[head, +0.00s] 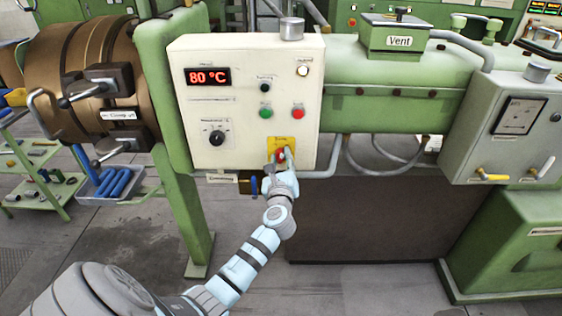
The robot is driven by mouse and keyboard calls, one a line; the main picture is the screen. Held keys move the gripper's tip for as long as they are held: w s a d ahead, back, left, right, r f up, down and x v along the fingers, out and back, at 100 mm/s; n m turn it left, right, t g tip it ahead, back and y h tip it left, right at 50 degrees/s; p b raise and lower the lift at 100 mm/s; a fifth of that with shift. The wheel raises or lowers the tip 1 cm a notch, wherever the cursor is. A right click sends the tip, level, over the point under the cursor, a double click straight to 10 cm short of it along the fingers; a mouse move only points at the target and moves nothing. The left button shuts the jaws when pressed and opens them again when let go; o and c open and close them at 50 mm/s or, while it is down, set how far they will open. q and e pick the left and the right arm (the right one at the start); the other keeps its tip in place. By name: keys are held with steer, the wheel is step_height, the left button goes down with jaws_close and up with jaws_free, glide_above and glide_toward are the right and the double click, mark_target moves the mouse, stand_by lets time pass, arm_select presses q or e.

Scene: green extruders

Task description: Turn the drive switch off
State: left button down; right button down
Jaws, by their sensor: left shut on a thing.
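The cream control panel (245,60) faces me on the green extruder. A red switch handle (281,155) on a yellow plate (291,143) sits at the panel's lower right. My left gripper (281,160) is at this switch and shut on its handle; the fingers partly hide it, so I cannot tell the handle's exact angle. The panel also has a red display (208,77) reading 80 °C, a black dial (216,138), a green button (265,114) and a red button (298,114). My right gripper is not in view.
A grey box with a meter and yellow-handled levers (493,176) stands at the right. A green vent block (397,38) sits on the barrel. A blue-grey bin (95,199) and a green shelf cart (50,190) stand at the left.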

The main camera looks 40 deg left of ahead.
arm_select(q)
steer(key=n+b, duration=0.1)
steer(key=n, duration=0.4)
steer(key=shift+f+n+b, duration=0.1)
steer(key=shift+n+b, duration=0.85)
steer(key=shift+n, duration=1.45)
steer(key=c, duration=1.3)
jaws_free()
steer(key=shift+w, duration=0.1)
steer(key=shift+d, duration=0.1)
steer(key=v, duration=1.2)
